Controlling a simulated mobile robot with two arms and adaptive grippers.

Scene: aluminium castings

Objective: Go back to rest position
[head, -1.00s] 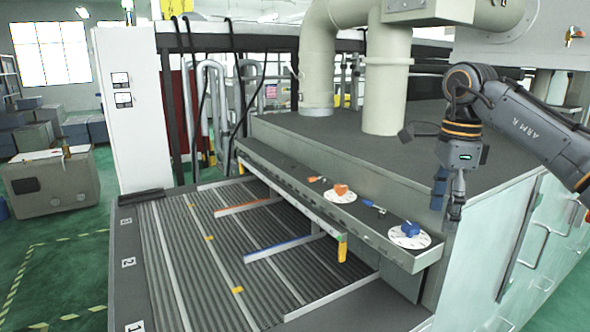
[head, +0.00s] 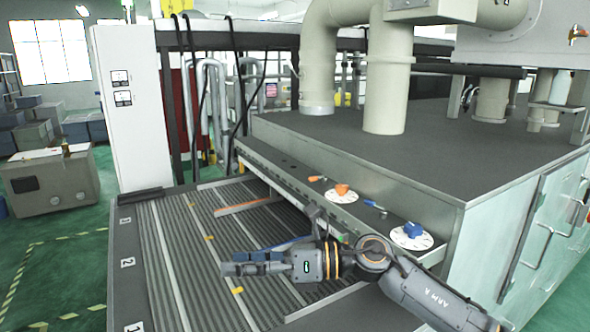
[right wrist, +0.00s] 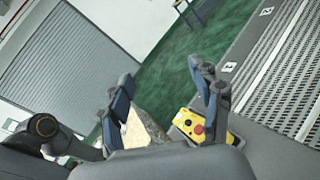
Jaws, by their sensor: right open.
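My right arm comes in from the lower right of the head view and reaches left, low over the ribbed bed. My right gripper (head: 230,263) points left above the bed and in front of the control ledge. In the right wrist view its two fingers stand wide apart with nothing between them, so the right gripper (right wrist: 160,88) is open and empty. My left gripper shows in neither view.
The ledge (head: 290,178) carries an orange knob (head: 342,190) and a blue knob (head: 412,229) on white dials. The ribbed bed (head: 175,250) lies below. The right wrist view shows a yellow control box (right wrist: 188,122) with buttons, a grey shutter (right wrist: 75,60) and green floor.

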